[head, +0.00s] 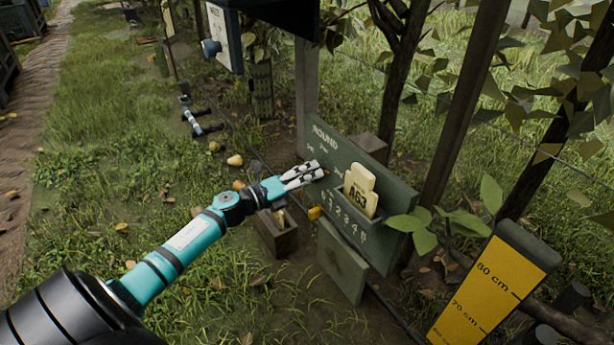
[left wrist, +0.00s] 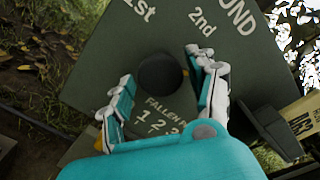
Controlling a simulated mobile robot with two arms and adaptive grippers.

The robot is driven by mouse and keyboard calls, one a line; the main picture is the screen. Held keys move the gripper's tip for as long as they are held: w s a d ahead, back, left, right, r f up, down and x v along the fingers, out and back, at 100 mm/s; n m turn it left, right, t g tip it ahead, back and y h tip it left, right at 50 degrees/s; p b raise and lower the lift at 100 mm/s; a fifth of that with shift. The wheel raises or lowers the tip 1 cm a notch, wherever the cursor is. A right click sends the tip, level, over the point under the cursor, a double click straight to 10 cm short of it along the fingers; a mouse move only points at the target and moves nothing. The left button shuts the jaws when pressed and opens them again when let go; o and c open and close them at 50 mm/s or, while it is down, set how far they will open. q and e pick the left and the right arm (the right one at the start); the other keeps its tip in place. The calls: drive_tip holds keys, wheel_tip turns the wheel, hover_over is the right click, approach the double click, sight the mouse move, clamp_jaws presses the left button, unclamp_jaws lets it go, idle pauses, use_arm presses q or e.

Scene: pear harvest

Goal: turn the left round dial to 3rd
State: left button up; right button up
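The dark round dial (left wrist: 160,73) sits on the green board (left wrist: 105,50) in the left wrist view. White lettering near it reads "ROUND", "1st" and "2nd"; I cannot see a 3rd mark there or which way the dial points. My left gripper (head: 311,173) is open, with one finger on each side of the dial. I cannot tell if the fingers touch it. In the head view, the gripper is against the board (head: 345,150) and hides most of the dial. My right gripper is not in view.
A wooden box (head: 276,238) sits below the gripper. A yellow height gauge (head: 490,290) and leafy branches are at the right. Grass and several fallen pears lie to the left.

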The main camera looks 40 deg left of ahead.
use_arm(q)
drive_tip(key=shift+o, duration=0.8)
drive_tip(key=shift+a, duration=0.1)
drive_tip(key=v, duration=1.2)
